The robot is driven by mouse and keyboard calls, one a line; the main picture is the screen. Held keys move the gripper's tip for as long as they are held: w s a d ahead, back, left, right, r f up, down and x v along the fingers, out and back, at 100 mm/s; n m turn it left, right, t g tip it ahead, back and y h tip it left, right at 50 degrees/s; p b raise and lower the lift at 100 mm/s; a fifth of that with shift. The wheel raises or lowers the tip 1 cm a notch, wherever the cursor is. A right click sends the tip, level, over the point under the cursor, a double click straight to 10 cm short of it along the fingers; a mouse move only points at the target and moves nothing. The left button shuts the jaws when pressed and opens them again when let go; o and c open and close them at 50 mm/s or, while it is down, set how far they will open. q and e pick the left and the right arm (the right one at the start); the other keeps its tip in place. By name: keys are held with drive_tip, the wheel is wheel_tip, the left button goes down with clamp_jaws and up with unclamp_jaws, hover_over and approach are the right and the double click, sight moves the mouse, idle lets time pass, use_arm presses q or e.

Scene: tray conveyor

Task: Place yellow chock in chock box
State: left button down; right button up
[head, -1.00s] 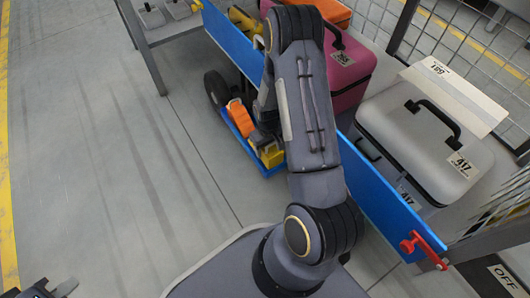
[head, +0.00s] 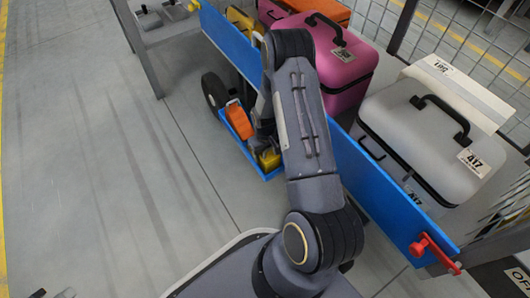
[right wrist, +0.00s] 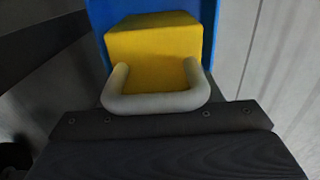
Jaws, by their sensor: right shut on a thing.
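The yellow chock (head: 269,160) shows at the near end of the small blue chock box (head: 238,143), partly hidden by my right arm. An orange chock (head: 239,119) sits at the box's far end. In the right wrist view, the yellow chock (right wrist: 155,42) has a grey handle, and my right gripper (right wrist: 158,118) is shut on it. Blue box walls show around the chock; I cannot tell whether it rests on the bottom. My left gripper (head: 66,293) is barely in view at the bottom left edge, away from the box; its jaws cannot be made out.
A long blue side rail (head: 385,205) with a red latch (head: 433,250) runs beside my right arm. Behind it stand a pink case (head: 345,75) and a grey case (head: 425,135). A black wheel (head: 213,90) is beside the box. The floor at left is clear.

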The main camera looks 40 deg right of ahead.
drive_tip(key=o, duration=1.1)
drive_tip(key=shift+f, duration=0.1)
wheel_tip(320, 180, up, 8)
drive_tip(key=p, duration=0.3)
drive_tip(key=shift+f+p, duration=0.1)
drive_tip(key=shift+p, duration=0.3)
